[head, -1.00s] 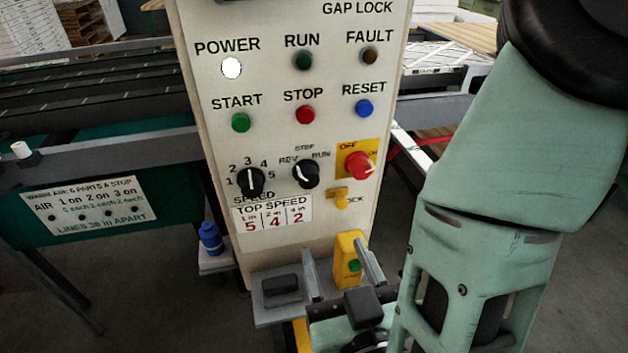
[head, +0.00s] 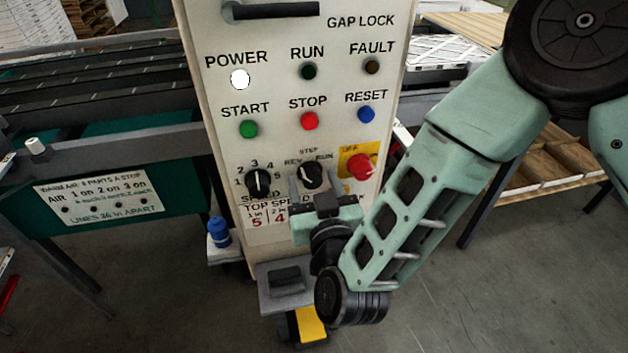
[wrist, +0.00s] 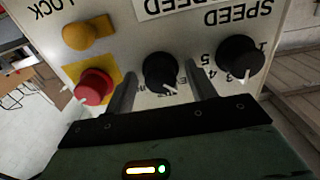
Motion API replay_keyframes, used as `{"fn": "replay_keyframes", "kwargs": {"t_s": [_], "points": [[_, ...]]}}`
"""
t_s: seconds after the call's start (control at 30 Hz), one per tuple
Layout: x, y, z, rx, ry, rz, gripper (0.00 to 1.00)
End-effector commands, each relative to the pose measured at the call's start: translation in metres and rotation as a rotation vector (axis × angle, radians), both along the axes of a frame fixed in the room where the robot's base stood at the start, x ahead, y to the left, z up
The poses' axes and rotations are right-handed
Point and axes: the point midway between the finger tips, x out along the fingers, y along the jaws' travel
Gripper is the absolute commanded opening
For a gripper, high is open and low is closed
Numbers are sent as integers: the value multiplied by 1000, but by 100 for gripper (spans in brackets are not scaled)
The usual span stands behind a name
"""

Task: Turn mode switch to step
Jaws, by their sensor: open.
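The mode switch (head: 311,174) is a black round knob on the cream control panel, below the labels REV, STEP and RUN. It also shows in the wrist view (wrist: 159,70), upside down, with its white pointer slanting toward the REV side. My gripper (head: 312,186) is open in front of the panel at the switch. In the wrist view its two fingers (wrist: 161,86) stand on either side of the knob, with a gap to it on each side. I cannot tell how far the tips are from the panel face.
The black speed knob (head: 258,182) is close on the left, and the red knob (head: 361,167) on its yellow plate is close on the right. The stop button (head: 309,121) is above. A small grey shelf (head: 283,297) juts out below.

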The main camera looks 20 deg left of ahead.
Motion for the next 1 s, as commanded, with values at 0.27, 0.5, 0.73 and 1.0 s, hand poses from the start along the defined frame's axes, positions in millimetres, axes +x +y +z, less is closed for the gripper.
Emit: {"fn": "replay_keyframes", "kwargs": {"t_s": [0.27, 0.5, 0.73, 1.0], "points": [[1, 1, 0, 0, 0, 0, 56], [1, 1, 0, 0, 0, 0, 11], [1, 0, -1, 19, 11, -1, 11], [1, 1, -3, 133, 78, -1, 11]]}}
